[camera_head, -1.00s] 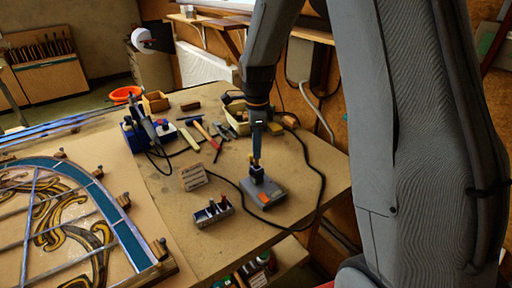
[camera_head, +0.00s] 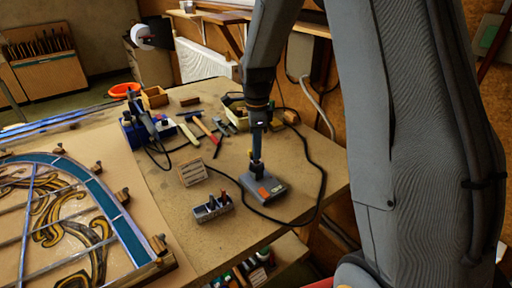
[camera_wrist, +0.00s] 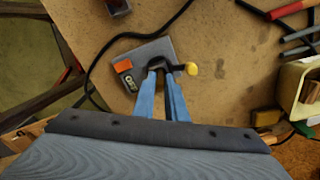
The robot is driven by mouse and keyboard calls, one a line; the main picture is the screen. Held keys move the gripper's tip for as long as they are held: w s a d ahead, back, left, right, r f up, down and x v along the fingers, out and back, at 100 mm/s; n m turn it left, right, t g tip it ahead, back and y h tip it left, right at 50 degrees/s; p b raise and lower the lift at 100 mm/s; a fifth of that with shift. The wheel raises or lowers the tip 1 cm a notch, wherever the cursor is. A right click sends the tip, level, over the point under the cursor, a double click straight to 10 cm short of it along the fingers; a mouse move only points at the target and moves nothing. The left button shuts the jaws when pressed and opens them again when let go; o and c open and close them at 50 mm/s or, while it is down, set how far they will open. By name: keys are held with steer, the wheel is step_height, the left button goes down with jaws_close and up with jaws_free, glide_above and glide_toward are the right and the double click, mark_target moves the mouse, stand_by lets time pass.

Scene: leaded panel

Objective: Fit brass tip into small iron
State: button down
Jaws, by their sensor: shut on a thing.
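My gripper (camera_head: 257,164) points down over a grey box (camera_head: 270,189) near the table's front right edge. In the wrist view, its two blue fingers (camera_wrist: 160,75) close together at a black fitting (camera_wrist: 158,63) on the box (camera_wrist: 148,52). The held piece is mostly hidden between the fingertips; I take it to be the brass tip. A small yellow knob-like end (camera_wrist: 192,69) shows just right of the fingers, beside the black fitting. Contact between held piece and fitting cannot be told.
A grey rack (camera_head: 212,208) with several small pieces stands left of the box. A slatted wooden block (camera_head: 192,172) lies behind it. A black cable (camera_head: 318,190) loops around the box.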

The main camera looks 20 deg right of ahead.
steer(key=shift+f, duration=0.6)
steer(key=c, duration=1.7)
jaws_free()
steer(key=shift+r+b, duration=1.55)
steer(key=shift+r, duration=2.35)
steer(key=s+f+n+b, duration=0.2)
steer(key=s+f+n, duration=0.2)
steer(key=s+n, duration=0.1)
steer(key=s+f+n+t+b, duration=0.1)
steer(key=s+f+n, duration=0.3)
steer(key=s+n, duration=0.2)
steer(key=s+f+n+b, duration=0.2)
steer(key=s+n, duration=0.3)
steer(key=n, duration=0.3)
steer(key=shift+s+f+n+b, duration=0.15)
steer(key=shift+s+f, duration=0.05)
steer(key=shift+f, duration=0.25)
steer(key=shift+s+f+n+b, duration=0.15)
steer(key=shift+f, duration=0.3)
steer(key=shift+s+a+f+n, duration=0.15)
steer(key=shift+s+n, duration=0.2)
steer(key=shift+n, duration=0.05)
